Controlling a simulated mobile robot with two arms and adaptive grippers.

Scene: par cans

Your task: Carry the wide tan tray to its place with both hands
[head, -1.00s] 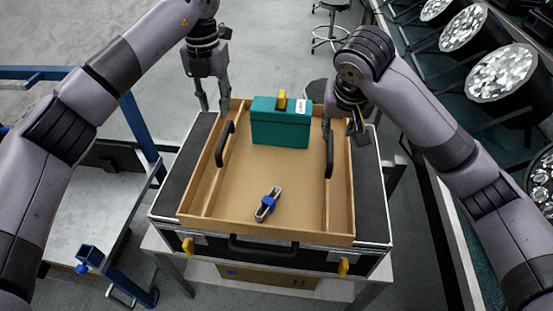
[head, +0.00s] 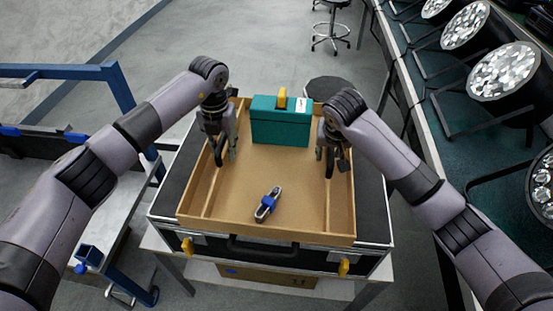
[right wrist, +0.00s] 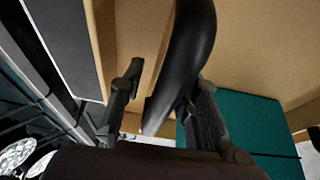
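The wide tan tray (head: 290,185) lies on a black case, with a black handle on each side. A teal box (head: 280,127) with a yellow latch and a small blue-and-grey tool (head: 267,204) are in it. My left gripper (head: 226,156) is at the left handle (head: 219,158), fingers apart and pointing down. My right gripper (head: 327,155) is at the right handle (head: 330,164). In the right wrist view, the handle (right wrist: 188,50) passes between the open fingers of this gripper (right wrist: 165,100), with a gap on the left side.
The black case (head: 175,190) with yellow latches stands on a light table (head: 205,270). A blue frame (head: 125,95) is at left. Several stage lamps (head: 500,72) line the right side. Stools (head: 331,38) stand on the floor behind.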

